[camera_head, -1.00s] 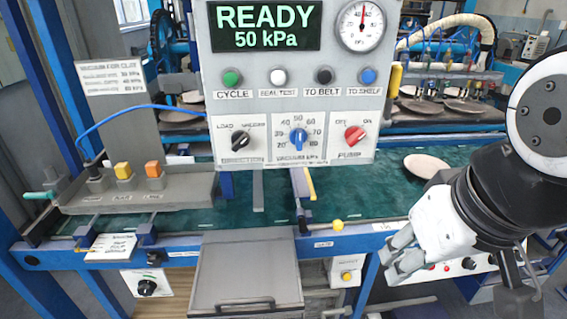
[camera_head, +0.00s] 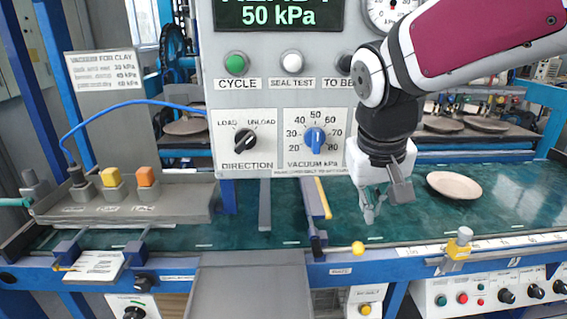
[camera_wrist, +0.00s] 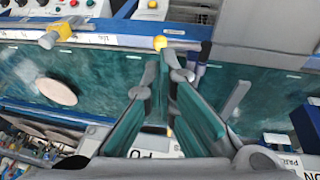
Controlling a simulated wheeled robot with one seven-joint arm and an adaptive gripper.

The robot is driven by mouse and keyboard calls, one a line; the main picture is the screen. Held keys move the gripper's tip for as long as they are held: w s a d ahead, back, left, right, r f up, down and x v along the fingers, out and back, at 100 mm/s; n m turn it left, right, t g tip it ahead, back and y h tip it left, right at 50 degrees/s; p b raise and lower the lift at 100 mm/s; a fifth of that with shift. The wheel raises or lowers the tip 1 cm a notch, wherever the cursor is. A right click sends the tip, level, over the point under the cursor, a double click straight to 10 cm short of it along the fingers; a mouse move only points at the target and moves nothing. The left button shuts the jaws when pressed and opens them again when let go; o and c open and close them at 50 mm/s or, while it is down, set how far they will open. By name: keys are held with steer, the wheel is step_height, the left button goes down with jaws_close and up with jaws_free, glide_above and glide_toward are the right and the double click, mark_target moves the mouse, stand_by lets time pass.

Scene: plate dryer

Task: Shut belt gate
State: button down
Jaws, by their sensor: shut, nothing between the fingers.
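The belt gate (camera_head: 320,199) looks like a narrow bar with a yellow edge, lying across the green belt (camera_head: 290,232) below the control panel. At its near end is a dark pivot with a rod ending in a yellow knob (camera_head: 358,248) at the front rail. My gripper (camera_head: 370,213) is shut and empty over the belt, to the right of the gate and behind the knob, pointing down. I cannot tell any contact.
A grey bar (camera_head: 264,205) lies left of the gate. A pale plate (camera_head: 453,185) rests on the belt to the right. A yellow clamp (camera_head: 459,244) stands on the front rail. The control panel (camera_head: 280,100) hangs close above the gate.

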mark_target(357, 248)
steer(key=w, duration=0.1)
steer(key=w+f, duration=0.1)
steer(key=shift+w+a+f+b, duration=0.15)
steer(key=shift+w+f+b, duration=0.05)
steer(key=shift+w+b, duration=0.15)
steer(key=shift+f, duration=0.15)
steer(key=b+x, duration=0.3)
steer(key=x, duration=1)
steer(key=shift+w+f, duration=0.1)
steer(key=shift+f, duration=0.25)
steer(key=shift+f+p, duration=0.1)
steer(key=shift+p, duration=0.2)
